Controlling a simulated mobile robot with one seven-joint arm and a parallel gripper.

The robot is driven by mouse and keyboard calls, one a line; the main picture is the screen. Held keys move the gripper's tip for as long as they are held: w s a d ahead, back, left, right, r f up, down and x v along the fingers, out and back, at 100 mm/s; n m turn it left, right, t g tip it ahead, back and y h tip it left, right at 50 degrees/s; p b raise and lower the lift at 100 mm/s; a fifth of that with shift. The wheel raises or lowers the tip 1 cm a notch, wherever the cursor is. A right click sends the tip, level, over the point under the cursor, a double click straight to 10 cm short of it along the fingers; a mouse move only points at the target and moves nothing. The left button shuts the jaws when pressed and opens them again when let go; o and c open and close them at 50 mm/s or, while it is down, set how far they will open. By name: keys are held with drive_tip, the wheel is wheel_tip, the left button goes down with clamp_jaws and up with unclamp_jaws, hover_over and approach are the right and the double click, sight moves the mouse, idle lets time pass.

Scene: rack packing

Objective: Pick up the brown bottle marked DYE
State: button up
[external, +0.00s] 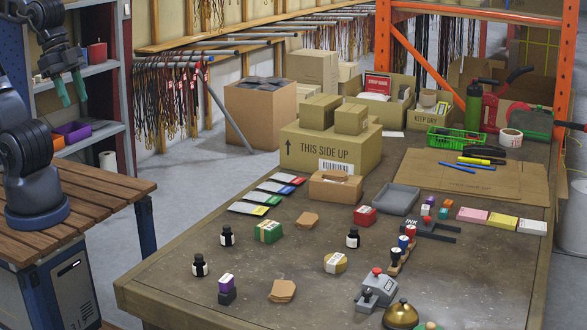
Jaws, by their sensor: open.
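A wooden-topped bench (95,190) is at left.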

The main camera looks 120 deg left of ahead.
drive_tip(key=o, duration=0.4)
drive_tip(key=shift+w, duration=0.1)
